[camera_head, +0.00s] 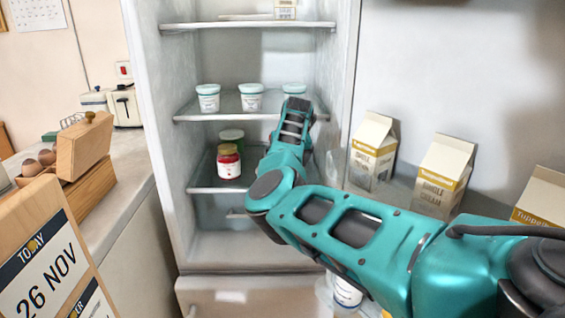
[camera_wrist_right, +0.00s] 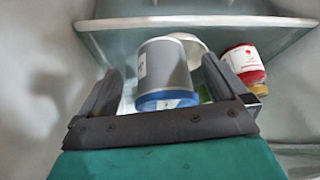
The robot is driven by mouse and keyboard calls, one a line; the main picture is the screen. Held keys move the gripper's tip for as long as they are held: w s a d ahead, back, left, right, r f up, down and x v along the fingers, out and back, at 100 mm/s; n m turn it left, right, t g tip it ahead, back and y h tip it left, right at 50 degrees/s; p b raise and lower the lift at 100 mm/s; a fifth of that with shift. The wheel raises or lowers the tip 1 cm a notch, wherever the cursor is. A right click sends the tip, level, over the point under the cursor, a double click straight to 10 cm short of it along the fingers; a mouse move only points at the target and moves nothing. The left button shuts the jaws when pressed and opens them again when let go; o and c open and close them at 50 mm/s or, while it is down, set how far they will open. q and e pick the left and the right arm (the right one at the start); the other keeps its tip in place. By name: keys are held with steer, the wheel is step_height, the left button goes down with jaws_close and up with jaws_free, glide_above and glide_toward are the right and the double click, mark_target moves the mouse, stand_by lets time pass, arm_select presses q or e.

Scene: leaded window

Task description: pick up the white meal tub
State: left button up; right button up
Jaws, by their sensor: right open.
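Three white tubs with pale blue lids stand on the fridge's middle shelf in the head view: a left tub (camera_head: 208,98), a middle tub (camera_head: 251,98) and a right tub (camera_head: 294,91), partly hidden by my right gripper (camera_head: 296,104). In the right wrist view, which looks upside down, my right gripper (camera_wrist_right: 160,95) is open. A tub with a blue lid (camera_wrist_right: 165,68), its body grey in shadow, shows between the fingers. I cannot tell whether they touch it or which tub of the head view it is. My left gripper is not in view.
A red jar (camera_head: 229,162) and a green-lidded container (camera_head: 231,137) stand on the lower shelf; the red jar (camera_wrist_right: 243,62) also shows beside the fingers in the right wrist view. Cartons (camera_head: 372,152) stand in the door. The fridge's left wall (camera_head: 165,120) is near.

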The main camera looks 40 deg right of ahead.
steer(key=shift+w+d, duration=0.4)
steer(key=shift+w, duration=0.2)
steer(key=shift+w+d, duration=0.35)
steer(key=shift+w, duration=0.2)
steer(key=shift+b+x, duration=0.95)
steer(key=shift+x, duration=0.6)
steer(key=shift+w+a, duration=0.1)
steer(key=shift+c, duration=0.5)
steer(key=shift+r, duration=0.1)
steer(key=c, duration=1.2)
